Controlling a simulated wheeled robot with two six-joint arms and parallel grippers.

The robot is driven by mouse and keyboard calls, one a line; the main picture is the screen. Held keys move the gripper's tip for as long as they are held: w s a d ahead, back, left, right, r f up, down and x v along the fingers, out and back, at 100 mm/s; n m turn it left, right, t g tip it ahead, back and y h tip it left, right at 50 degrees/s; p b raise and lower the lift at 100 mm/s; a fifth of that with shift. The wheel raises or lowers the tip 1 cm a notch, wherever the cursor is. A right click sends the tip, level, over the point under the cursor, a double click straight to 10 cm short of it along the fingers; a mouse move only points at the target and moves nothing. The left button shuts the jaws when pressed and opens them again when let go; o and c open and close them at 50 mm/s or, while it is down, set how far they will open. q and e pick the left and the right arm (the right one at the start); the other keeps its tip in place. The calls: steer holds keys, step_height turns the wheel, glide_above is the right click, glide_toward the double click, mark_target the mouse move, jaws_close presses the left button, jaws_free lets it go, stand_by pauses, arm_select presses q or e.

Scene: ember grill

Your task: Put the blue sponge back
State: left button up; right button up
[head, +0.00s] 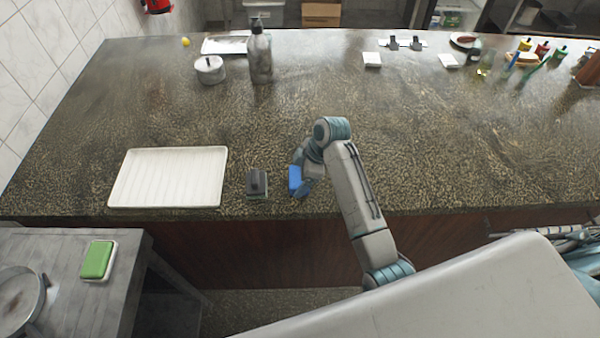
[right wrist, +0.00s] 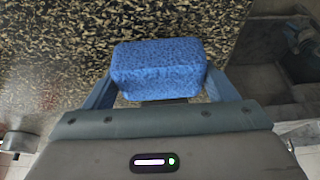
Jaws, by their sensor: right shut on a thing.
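The blue sponge (head: 295,178) is in my right gripper (head: 301,185), near the front edge of the dark speckled counter. In the right wrist view the blue sponge (right wrist: 160,70) sits between the two fingers of my right gripper (right wrist: 158,88), which are shut on its sides. I cannot tell whether the sponge touches the counter. A small dark block with a knob (head: 257,184) lies just left of the gripper. A white ribbed tray (head: 170,178) lies further left. My left gripper is not in view.
A green sponge on a white holder (head: 97,260) lies on the grey side table (head: 60,245) at lower left. A lidded pot (head: 210,69) and a dispenser bottle (head: 260,53) stand at the back left. Bottles (head: 542,49) cluster at the back right. The counter's middle is clear.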

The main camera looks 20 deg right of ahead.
steer(key=shift+f, duration=0.3)
steer(key=o, duration=0.9)
steer(key=shift+f, duration=0.1)
steer(key=shift+c, duration=0.2)
steer(key=b+v, duration=0.3)
steer(key=v, duration=0.3)
steer(key=shift+d+r, duration=0.2)
steer(key=shift+r, duration=0.1)
steer(key=p+v, duration=0.1)
steer(key=v, duration=0.4)
steer(key=shift+s+r+p, duration=0.2)
steer(key=shift+r+p, duration=0.15)
